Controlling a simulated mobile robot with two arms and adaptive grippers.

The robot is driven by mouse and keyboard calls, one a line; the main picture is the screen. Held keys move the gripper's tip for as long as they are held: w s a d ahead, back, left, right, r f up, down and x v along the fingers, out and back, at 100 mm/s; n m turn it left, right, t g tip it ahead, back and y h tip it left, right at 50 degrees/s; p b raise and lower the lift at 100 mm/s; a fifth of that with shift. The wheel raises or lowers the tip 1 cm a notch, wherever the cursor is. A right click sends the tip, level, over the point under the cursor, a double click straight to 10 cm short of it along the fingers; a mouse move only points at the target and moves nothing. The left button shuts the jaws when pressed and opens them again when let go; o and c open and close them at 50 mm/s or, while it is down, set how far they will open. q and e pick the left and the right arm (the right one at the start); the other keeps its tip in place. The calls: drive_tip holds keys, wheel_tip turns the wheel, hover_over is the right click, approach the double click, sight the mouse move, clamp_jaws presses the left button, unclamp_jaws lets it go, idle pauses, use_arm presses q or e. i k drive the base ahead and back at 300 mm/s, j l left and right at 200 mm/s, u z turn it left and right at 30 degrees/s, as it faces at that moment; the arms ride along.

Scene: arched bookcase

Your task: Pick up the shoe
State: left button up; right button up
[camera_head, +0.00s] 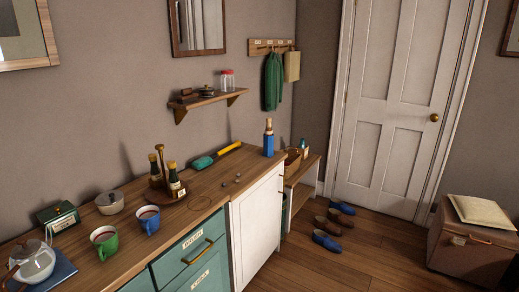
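A blue shoe (327,241) is nearest to me. Brown shoes (328,226) lie just behind it. Another blue shoe (343,208) is farthest back, close to the door. The shoes are small in the picture, and I cannot tell which one the task means. Neither of my grippers is in the head view.
A long wooden-topped cabinet (216,190) runs along the left wall, with mugs, a kettle and bottles on it. A low bench (301,170) stands beyond it. A brown chest (468,252) with a cushion (481,211) is at right. Floor (370,262) between is clear.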

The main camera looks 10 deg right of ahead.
sight(328, 226)
drive_tip(key=i+l+z, duration=0.25)
drive_tip(key=i+z, duration=0.65)
drive_tip(key=i, duration=0.15)
drive_tip(key=i+j+z, duration=0.1)
drive_tip(key=i+z, duration=0.35)
drive_tip(key=i, duration=0.1)
